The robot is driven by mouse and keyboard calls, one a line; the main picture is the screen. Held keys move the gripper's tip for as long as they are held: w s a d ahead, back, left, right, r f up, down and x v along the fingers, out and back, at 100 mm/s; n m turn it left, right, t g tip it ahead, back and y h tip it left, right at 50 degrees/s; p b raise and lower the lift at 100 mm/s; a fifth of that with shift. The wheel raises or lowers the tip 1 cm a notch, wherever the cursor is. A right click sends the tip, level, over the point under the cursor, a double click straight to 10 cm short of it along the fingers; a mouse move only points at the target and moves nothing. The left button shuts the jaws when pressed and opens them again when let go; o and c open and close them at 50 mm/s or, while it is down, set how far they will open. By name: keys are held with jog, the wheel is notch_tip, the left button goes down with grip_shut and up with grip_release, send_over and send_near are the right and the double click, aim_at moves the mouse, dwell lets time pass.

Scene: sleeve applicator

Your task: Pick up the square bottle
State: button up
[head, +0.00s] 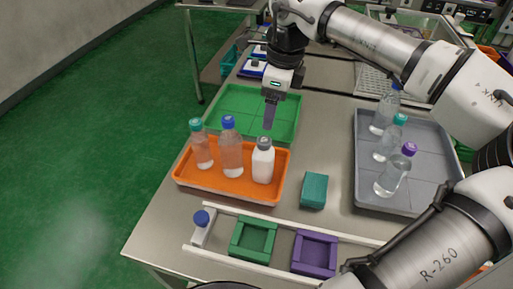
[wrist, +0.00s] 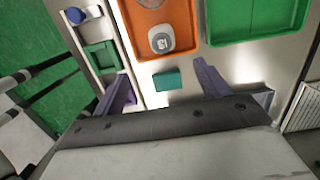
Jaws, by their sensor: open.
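A white bottle with a grey cap (head: 263,162) stands upright at the right end of the orange tray (head: 225,196). Its body looks squarish. In the wrist view its cap top, marked with a number, shows from above (wrist: 161,42). Two clear bottles share that tray, one teal-capped (head: 203,150) and one blue-capped (head: 231,150). I cannot tell for sure which is the square bottle. My gripper (head: 268,125) is open and empty, fingers pointing down above the grey-capped bottle's far side. It also shows in the wrist view (wrist: 163,70).
An empty green tray (head: 250,100) lies behind the orange one. A grey tray (head: 420,203) at right holds three clear bottles. A teal block (head: 314,190) sits on the bare table between. Green (head: 254,238) and purple (head: 315,253) square frames lie in front.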

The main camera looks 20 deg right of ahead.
aim_at(265, 140)
jog(key=f+b, duration=0.3)
jog(key=f, duration=0.2)
jog(key=f+b, duration=0.2)
jog(key=f, duration=0.1)
jog(key=shift+w+a+b, duration=0.25)
jog(key=shift+a+b, duration=0.05)
jog(key=shift+a, duration=0.05)
jog(key=f+b, duration=0.1)
jog(key=f, duration=0.1)
jog(key=f+b, duration=0.1)
jog(key=w+f+b, duration=0.1)
jog(key=f, duration=0.1)
jog(key=shift+a+f, duration=0.3)
jog(key=shift+a, duration=0.05)
jog(key=shift+r, duration=0.1)
grip_shut()
